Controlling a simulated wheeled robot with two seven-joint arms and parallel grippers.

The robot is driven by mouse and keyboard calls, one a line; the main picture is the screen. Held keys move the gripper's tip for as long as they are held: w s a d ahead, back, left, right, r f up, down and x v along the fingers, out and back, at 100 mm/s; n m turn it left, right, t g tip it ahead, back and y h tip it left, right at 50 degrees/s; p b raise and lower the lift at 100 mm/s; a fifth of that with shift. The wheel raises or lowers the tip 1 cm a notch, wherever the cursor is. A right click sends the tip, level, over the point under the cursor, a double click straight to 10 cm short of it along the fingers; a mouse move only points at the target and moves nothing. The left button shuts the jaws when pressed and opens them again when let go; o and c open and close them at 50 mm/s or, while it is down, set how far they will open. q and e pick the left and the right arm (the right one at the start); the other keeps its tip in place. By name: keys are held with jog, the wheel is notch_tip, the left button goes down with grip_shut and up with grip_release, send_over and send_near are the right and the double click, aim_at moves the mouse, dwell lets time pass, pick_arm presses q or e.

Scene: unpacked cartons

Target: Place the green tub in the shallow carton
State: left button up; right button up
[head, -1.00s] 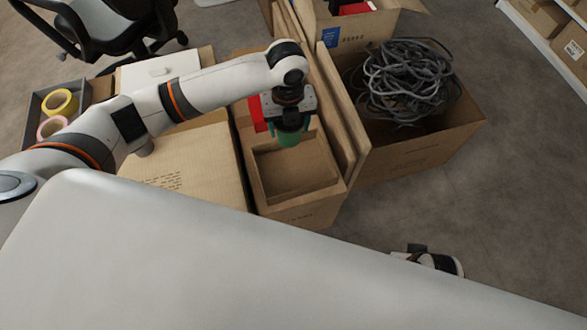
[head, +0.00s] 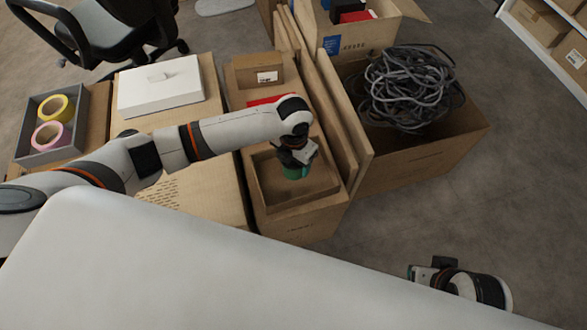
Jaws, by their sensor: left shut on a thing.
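The green tub (head: 293,173) is mostly hidden under my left gripper (head: 297,168), which is shut on it. Only part of its green side shows. The shallow carton (head: 263,187) is an open, low-walled brown box on top of a larger carton. The tub and gripper are over or inside the shallow carton's opening, in its upper part. I cannot tell whether the tub touches the carton's floor. My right gripper (head: 422,273) is at the lower right, well away from the cartons, and its fingers are too small to read.
Further right is a carton of grey cable (head: 410,90). A white box (head: 160,87) and a tape tray (head: 24,140) are left.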

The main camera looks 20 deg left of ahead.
pick_arm(q)
jog(key=shift+f+b, duration=0.55)
jog(key=shift+f, duration=1.3)
jog(key=shift+f, duration=0.2)
jog(key=o, duration=1.1)
jog(key=shift+c, duration=0.2)
